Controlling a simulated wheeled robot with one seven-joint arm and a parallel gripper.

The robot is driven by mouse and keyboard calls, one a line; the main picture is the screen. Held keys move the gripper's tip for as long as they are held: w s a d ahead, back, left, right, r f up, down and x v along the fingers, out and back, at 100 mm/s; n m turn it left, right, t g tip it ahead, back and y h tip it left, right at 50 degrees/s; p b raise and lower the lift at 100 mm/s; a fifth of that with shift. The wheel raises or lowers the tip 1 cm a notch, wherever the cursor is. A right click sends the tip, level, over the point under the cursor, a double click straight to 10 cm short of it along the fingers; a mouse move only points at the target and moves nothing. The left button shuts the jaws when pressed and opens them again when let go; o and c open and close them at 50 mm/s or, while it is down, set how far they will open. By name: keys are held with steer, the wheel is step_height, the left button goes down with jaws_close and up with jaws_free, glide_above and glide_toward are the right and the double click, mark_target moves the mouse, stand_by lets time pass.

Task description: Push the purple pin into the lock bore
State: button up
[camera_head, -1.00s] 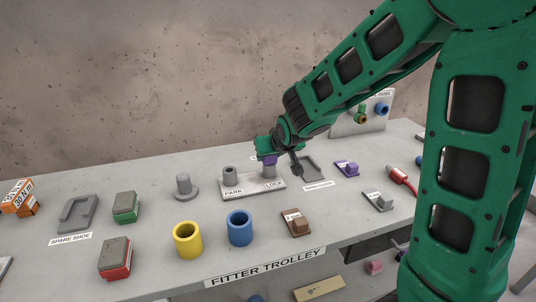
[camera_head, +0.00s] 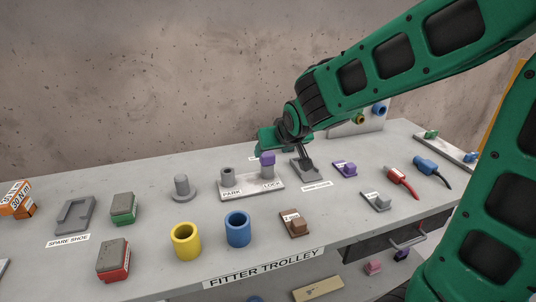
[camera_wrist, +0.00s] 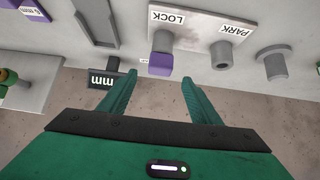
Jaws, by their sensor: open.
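The purple pin (camera_head: 267,159) stands upright at the lock bore (camera_head: 267,172), its purple head above the grey collar. How deep the pin sits cannot be told. The grey block (camera_head: 250,188) carries the LOCK and PARK labels, and the park bore (camera_head: 227,177) is empty. In the wrist view the purple pin (camera_wrist: 157,66) shows ahead of the fingers, with the lock bore (camera_wrist: 163,41) behind it. My gripper (camera_wrist: 152,80) is open and empty, its two green fingers apart and short of the pin. In the head view my gripper (camera_head: 268,142) is above and behind the pin.
A grey peg on a round base (camera_head: 183,187) stands left of the block. Yellow (camera_head: 186,241) and blue (camera_head: 238,230) cups stand in front. A grey tray (camera_head: 306,168) lies right of the block, and a back panel (camera_head: 365,122) stands beyond. The concrete wall is close behind.

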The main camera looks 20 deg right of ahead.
steer(key=shift+v, duration=1.8)
steer(key=shift+s, duration=0.1)
